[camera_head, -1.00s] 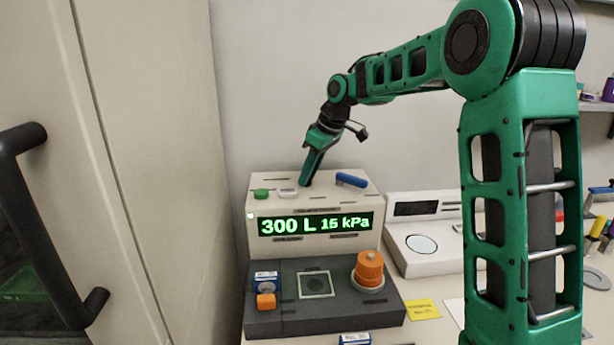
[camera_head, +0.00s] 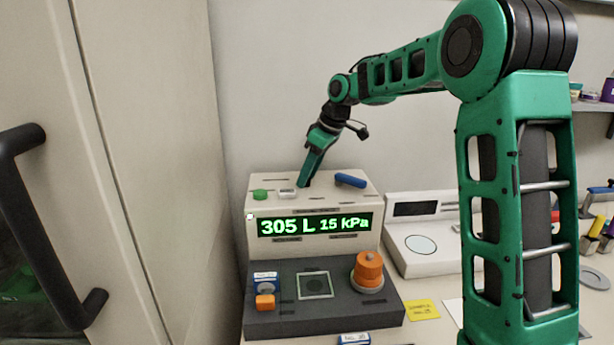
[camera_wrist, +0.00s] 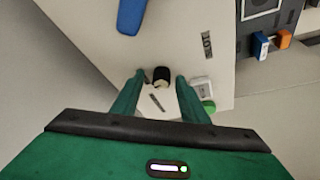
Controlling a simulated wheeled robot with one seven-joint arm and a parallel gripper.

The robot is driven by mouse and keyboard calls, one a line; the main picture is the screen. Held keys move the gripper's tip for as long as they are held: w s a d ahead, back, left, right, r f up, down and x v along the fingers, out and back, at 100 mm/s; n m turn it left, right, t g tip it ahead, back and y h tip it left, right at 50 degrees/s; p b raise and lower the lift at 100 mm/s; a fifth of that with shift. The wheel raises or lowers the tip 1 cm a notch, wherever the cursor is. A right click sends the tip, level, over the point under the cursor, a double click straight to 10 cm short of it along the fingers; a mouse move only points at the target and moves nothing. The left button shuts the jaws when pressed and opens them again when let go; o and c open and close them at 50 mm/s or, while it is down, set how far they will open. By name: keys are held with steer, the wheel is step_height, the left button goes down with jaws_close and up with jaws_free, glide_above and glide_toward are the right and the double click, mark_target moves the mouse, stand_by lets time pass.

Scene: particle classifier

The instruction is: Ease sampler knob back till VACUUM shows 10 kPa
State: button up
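The sampler (camera_head: 258,238) is a cream box with a dark lower deck. Its green display (camera_head: 315,224) reads 305 L and 15 kPa. My gripper (camera_head: 305,184) points down at the top of the box, between a white button (camera_head: 287,193) and a blue lever (camera_head: 351,180). In the wrist view, a short black knob (camera_wrist: 161,77) stands between the fingertips of my gripper (camera_wrist: 160,76). The fingers are open, with a small gap on each side of the knob. In the head view my gripper hides this knob.
A green button (camera_head: 260,194) is beside the white one. The lower deck carries an orange knob (camera_head: 369,268), a square plate (camera_head: 316,286) and a blue-and-orange switch (camera_head: 265,288). A white scale (camera_head: 425,250) stands to the right. A cabinet door handle (camera_head: 45,230) is at left.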

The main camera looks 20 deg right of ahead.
steer(key=shift+r, duration=0.1)
steer(key=v, duration=1)
steer(key=shift+d+r, duration=0.2)
steer(key=s+d+f+m+g+h, duration=0.1)
steer(key=s+d+f+m, duration=0.3)
steer(key=s, duration=1)
steer(key=s+d+f+m+g+h, duration=0.1)
steer(key=s+d+f+m, duration=0.4)
steer(key=s, duration=1)
steer(key=s+d+f+m+g+h, duration=0.1)
steer(key=s+d+f+m, duration=0.3)
steer(key=s, duration=1)
step_height(320, 180, down, 6)
steer(key=m, duration=0.3)
steer(key=shift+s+d+r, duration=0.2)
steer(key=shift+s+d, duration=0.05)
steer(key=shift+s, duration=0.1)
steer(key=shift+w+f, duration=0.25)
steer(key=shift+w, duration=0.4)
